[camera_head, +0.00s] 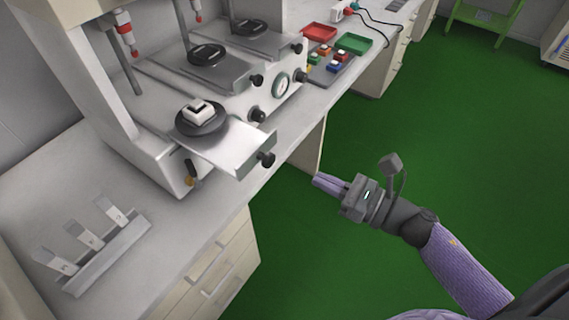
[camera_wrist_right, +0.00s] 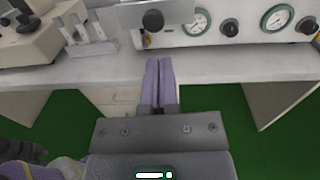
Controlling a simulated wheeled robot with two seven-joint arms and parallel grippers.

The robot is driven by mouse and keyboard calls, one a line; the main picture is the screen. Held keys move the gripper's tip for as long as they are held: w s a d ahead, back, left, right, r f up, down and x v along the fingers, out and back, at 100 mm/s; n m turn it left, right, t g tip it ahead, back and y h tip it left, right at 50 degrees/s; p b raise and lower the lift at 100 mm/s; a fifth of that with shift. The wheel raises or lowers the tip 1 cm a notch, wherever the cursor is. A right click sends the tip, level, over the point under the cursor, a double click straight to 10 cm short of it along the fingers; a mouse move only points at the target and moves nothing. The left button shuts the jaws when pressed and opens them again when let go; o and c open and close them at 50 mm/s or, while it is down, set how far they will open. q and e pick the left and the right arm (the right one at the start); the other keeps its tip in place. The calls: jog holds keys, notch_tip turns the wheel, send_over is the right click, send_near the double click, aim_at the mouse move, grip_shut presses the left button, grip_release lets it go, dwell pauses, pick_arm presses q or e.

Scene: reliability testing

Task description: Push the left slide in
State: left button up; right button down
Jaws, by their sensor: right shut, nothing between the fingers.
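The left slide (camera_head: 238,152) is a flat metal plate sticking out of the front of the white machine, past the counter edge. It carries a round black disc (camera_head: 201,122) with a white block (camera_head: 198,110) on it. A black knob (camera_head: 266,159) is at its front end; the slide's underside (camera_wrist_right: 180,10) and knob (camera_wrist_right: 153,19) also show at the top of the right wrist view. My right gripper (camera_head: 317,181) is shut and empty, in front of the counter, to the right of the knob and apart from it. My left gripper is not in view.
Two other slides with black discs (camera_head: 207,56) sit farther along the machine (camera_head: 150,140). A rack (camera_head: 108,260) with several upright pieces stands on the counter at the lower left. Red (camera_head: 319,33) and green (camera_head: 353,43) trays lie at the back. The green floor beside the counter is clear.

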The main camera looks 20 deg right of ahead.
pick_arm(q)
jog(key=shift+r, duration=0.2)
pick_arm(e)
jog(key=x, duration=0.8)
jog(key=shift+w+a, duration=0.1)
